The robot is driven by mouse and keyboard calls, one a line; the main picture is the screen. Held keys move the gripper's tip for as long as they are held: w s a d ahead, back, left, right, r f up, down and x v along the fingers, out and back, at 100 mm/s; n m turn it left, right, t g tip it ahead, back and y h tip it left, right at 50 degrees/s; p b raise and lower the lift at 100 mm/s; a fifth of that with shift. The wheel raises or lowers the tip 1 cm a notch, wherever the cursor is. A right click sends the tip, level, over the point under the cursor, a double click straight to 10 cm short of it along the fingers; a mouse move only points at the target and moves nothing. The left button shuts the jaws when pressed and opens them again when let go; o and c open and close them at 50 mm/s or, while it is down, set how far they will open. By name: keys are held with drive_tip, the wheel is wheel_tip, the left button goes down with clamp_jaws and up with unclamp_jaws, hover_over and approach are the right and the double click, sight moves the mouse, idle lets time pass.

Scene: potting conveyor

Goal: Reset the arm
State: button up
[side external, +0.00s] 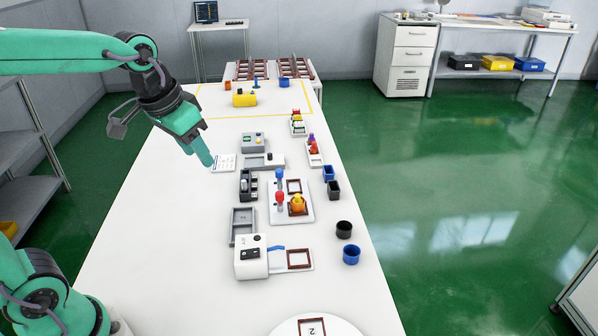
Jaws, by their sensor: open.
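My gripper (207,160) hangs at the end of my green arm over the left part of the white table, in the upper left of the side external view. Its fingers point down and to the right, close to a white printed card (223,163) in the picture. The fingers look small here, and I see nothing held between them. Whether the fingertips touch the table or hover above it, I cannot tell.
A white fixture plate (300,214) with red and blue knobs and a yellow-orange part stands mid-table. A white machine (251,257) is nearer. Black (344,229) and blue (351,254) cups line the right edge. The table's left front is clear.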

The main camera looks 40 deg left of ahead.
drive_tip(key=s+f+t, duration=0.1)
drive_tip(key=s+f, duration=0.1)
drive_tip(key=s, duration=0.7)
drive_tip(key=shift+s+a+t, duration=0.15)
drive_tip(key=shift+s+t, duration=0.2)
drive_tip(key=shift+t, duration=0.05)
